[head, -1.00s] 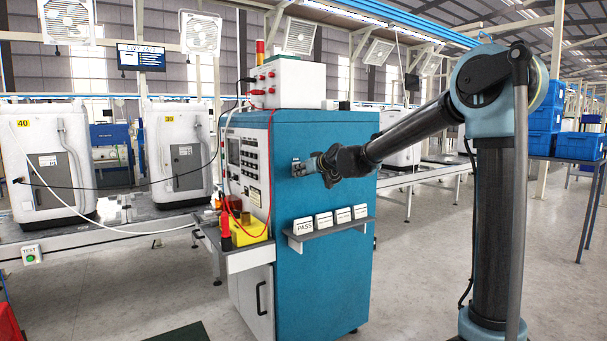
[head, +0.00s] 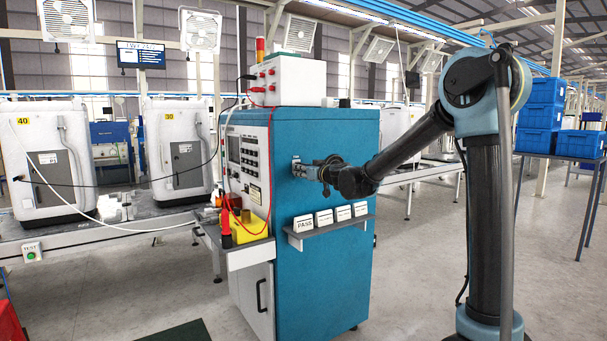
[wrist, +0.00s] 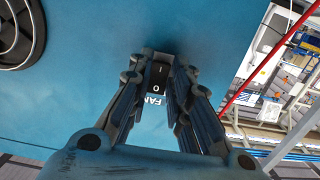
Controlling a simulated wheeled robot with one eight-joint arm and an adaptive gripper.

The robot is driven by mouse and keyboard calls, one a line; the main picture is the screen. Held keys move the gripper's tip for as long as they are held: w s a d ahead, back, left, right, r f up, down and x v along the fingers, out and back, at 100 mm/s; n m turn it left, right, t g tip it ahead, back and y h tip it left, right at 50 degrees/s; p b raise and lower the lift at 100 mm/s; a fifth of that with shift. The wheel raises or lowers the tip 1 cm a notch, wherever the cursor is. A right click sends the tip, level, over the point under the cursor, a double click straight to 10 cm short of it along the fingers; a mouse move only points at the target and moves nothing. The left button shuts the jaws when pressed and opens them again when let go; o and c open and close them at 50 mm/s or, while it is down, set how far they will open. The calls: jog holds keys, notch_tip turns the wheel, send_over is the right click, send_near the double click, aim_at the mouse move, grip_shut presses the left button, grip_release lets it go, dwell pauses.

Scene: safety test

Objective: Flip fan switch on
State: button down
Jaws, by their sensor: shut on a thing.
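The fan switch (wrist: 158,75) is a small black rocker marked I and O on the blue side panel of the test cabinet (head: 335,265). A white FAN label, partly covered, sits beside it in the wrist view. My gripper (wrist: 160,82) has its fingers on both sides of the switch, closed on its housing. In the head view my gripper (head: 305,170) is at the upper part of the blue panel and hides most of the switch. I cannot tell which way the rocker is tilted.
A grey shelf (head: 330,233) with several white cards, one reading PASS, juts out below my gripper. A round black vent (wrist: 18,30) is on the panel. The floor right of the cabinet is open.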

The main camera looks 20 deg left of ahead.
jog(key=c, duration=1.5)
grip_release()
jog(key=shift+d, duration=0.1)
jog(key=shift+v, duration=5.95)
jog(key=shift+f, duration=0.1)
